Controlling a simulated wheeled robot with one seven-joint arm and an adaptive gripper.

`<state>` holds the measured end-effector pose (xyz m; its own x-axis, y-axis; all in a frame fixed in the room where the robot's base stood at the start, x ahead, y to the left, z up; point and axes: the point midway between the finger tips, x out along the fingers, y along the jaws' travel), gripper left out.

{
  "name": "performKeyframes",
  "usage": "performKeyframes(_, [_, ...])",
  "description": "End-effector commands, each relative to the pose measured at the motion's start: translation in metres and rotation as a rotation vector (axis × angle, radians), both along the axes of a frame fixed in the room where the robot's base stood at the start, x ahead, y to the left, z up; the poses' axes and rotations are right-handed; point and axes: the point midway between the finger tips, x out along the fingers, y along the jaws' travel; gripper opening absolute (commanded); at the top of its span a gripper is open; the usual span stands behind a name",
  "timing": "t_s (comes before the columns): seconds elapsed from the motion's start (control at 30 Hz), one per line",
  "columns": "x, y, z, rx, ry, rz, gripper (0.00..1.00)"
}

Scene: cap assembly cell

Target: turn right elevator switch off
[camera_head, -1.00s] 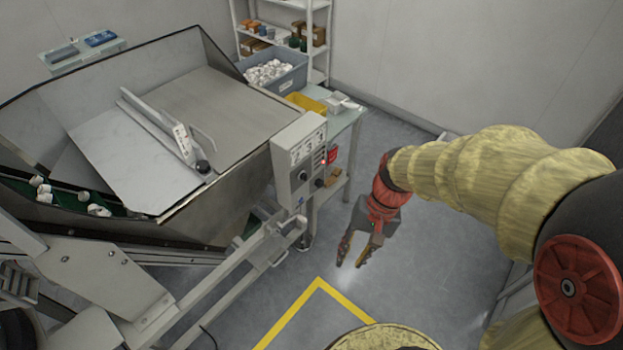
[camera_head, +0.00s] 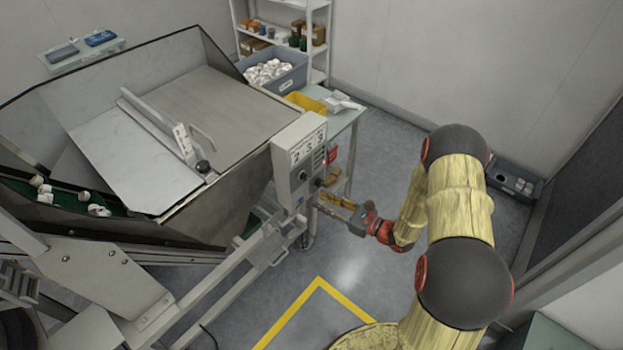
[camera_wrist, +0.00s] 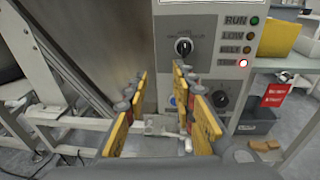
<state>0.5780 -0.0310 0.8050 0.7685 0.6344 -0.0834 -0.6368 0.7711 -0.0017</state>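The grey control panel (camera_head: 297,160) hangs at the side of the hopper machine. In the wrist view the panel (camera_wrist: 208,22) carries an upper black rotary switch (camera_wrist: 183,47) with a white pointer mark and a lower dark knob (camera_wrist: 220,98). A blue button (camera_wrist: 173,100) is partly behind the right finger. The labels are too small to tell which is the right elevator switch. My gripper (camera_head: 323,203) is in front of and below the panel. In the wrist view my gripper (camera_wrist: 160,80) is open and empty, its yellow fingers apart and not visibly touching either switch.
A red indicator (camera_wrist: 243,62) is lit beside unlit lamps on the panel. A side table (camera_head: 345,120) with a yellow bin (camera_head: 305,103) stands behind the panel. Metal rails (camera_head: 235,285) run below it.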

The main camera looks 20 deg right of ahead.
Motion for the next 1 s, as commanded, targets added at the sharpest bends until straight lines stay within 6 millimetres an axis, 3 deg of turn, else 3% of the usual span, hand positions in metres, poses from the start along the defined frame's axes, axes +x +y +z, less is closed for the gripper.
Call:
performKeyframes(0.1, [0.02,-0.021,0.016,0.028,-0.045,-0.088,0.26])
performKeyframes(0.2, [0.025,-0.025,0.023,0.048,-0.063,-0.112,0.26])
performKeyframes(0.7, [0.078,0.012,0.024,0.051,-0.067,-0.105,0.26])
performKeyframes(1.0, [0.088,0.018,0.025,0.051,-0.065,-0.107,0.26])
